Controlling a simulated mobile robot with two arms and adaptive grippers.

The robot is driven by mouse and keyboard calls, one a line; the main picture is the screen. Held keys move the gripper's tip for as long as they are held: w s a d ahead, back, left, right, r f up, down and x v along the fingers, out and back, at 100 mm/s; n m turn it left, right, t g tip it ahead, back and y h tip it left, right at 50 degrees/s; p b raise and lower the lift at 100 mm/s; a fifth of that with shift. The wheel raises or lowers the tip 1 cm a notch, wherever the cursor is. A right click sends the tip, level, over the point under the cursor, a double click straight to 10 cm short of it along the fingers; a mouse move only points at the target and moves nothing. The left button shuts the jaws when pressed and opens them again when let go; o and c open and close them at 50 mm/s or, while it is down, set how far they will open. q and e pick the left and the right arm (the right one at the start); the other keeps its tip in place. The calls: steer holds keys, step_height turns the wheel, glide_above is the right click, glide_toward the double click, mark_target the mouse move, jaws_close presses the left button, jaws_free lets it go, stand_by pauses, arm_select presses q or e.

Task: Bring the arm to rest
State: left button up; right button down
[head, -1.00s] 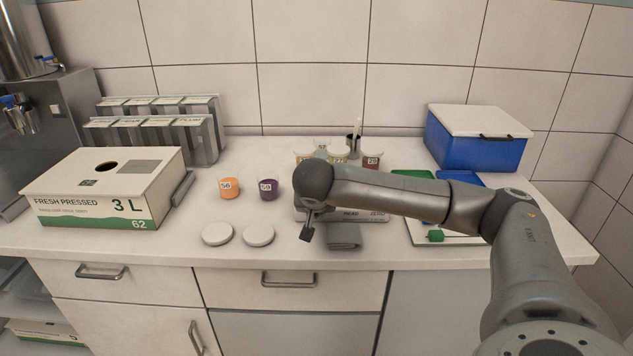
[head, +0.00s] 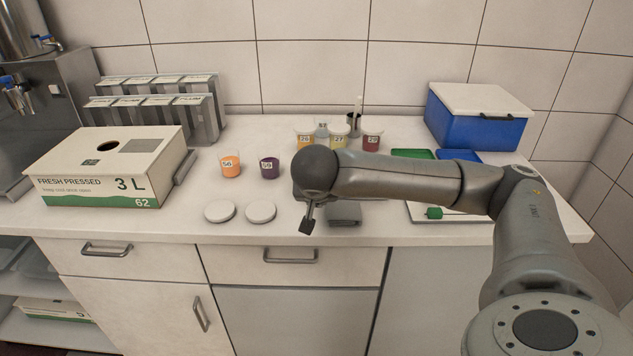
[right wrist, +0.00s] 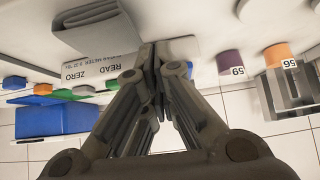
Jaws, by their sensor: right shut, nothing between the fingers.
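My right arm reaches in from the right in the head view, its grey links crossing in front of the counter's right half. My right gripper (head: 305,227) points down above the counter's front edge, left of a grey folded cloth-like item (head: 344,213). In the right wrist view its fingers (right wrist: 152,62) are together with nothing between them. They show in front of a grey device marked READ and ZERO (right wrist: 100,65), and I cannot tell whether they touch it. My left gripper is not in view.
An orange cup (head: 230,166) and a purple cup (head: 269,168) stand behind two white lids (head: 220,212). More cups (head: 371,140) stand behind my arm. A juice box (head: 105,170) is left; a blue bin (head: 475,138) and a tray (head: 470,236) are right.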

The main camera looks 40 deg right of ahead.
steer(key=shift+s+a+f+b, duration=0.15)
steer(key=shift+s+a+f, duration=0.15)
steer(key=shift+s+a, duration=0.3)
steer(key=shift+s+a+f+b, duration=0.15)
steer(key=shift+s+a+f, duration=0.1)
steer(key=shift+s+a, duration=0.35)
